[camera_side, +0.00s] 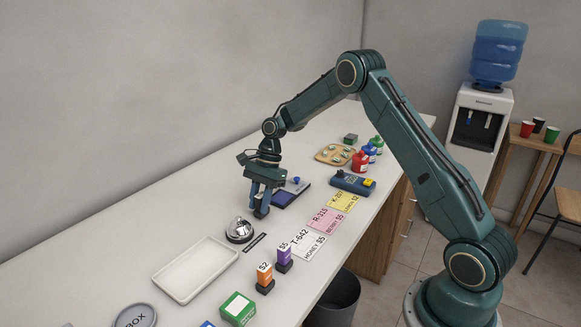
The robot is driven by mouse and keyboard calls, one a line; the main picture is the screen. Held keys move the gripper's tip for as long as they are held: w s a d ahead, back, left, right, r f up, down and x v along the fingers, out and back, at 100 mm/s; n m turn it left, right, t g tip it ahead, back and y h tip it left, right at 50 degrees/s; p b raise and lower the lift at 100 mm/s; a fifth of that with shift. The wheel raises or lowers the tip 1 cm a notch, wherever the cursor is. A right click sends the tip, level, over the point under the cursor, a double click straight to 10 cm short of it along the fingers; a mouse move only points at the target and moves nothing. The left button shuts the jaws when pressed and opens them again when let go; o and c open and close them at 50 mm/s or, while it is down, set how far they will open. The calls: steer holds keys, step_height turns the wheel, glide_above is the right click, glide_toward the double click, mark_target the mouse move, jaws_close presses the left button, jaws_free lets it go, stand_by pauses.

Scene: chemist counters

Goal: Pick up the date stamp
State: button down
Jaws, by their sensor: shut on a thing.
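My gripper (261,203) points down low over the counter, between the silver bell and the purple ink pad. It is shut on a small item with a dark base (261,213), which I take to be the date stamp. The fingers cover most of it, so its upper part and any marking are hidden. I cannot tell whether its base touches the counter.
The purple ink pad (285,198) lies just right of my gripper, the bell (239,231) in front. The white tray (195,270), orange $2 stamp (264,274), purple $5 stamp (284,254) and tags (308,244) lie nearer. The blue device (352,183) is farther right.

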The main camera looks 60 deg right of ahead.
mark_target(261, 194)
step_height(261, 194, up, 10)
steer(key=shift+f, duration=0.25)
stand_by(0.6)
steer(key=c, duration=1.8)
jaws_free()
steer(key=shift+c, duration=1.1)
steer(key=shift+o, duration=0.3)
steer(key=shift+d, duration=0.1)
steer(key=shift+d+f, duration=0.15)
steer(key=shift+d, duration=0.2)
steer(key=d+f, duration=0.1)
steer(key=d, duration=0.8)
steer(key=shift+f, duration=0.35)
